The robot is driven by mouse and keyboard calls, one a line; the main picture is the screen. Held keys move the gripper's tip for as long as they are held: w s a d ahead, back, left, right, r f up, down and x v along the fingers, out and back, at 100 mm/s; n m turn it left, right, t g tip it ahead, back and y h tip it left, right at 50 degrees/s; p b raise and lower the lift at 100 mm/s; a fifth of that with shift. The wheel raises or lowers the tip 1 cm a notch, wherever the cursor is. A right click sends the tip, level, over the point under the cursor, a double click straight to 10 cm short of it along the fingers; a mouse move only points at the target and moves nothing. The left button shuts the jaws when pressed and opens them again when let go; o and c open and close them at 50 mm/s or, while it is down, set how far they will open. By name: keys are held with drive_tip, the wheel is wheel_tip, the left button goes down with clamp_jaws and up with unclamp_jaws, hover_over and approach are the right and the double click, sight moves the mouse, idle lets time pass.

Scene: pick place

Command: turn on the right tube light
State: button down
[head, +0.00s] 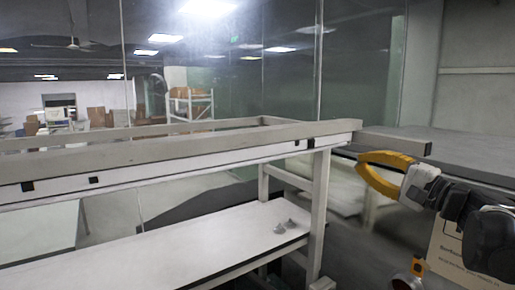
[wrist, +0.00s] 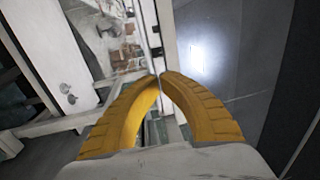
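A long white strip (head: 180,159), which looks like the tube-light fitting, runs along the front of the raised beam. It carries small black pieces, one pair near its left part (head: 94,179) and one pair near its right end (head: 310,143). I cannot tell whether any tube is lit. My gripper (head: 361,163) has yellow fingers and is at the right, beside the beam's right end. In the wrist view, the fingertips (wrist: 162,75) meet, with nothing visible between them. The strip with black pieces (wrist: 157,40) shows just beyond the tips; contact cannot be told.
A white lower shelf (head: 190,245) holds small grey objects (head: 283,227) near a white upright post (head: 319,205). A grey surface (head: 460,150) lies behind my gripper at the right. A cardboard-coloured box (head: 455,250) stands below my arm. Glass panels stand behind the beam.

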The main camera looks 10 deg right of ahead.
sight(312, 144)
drive_tip(key=p+x, duration=0.3)
drive_tip(key=x, duration=1)
drive_tip(key=shift+w+a+p, duration=0.2)
drive_tip(key=shift+w+p, duration=0.1)
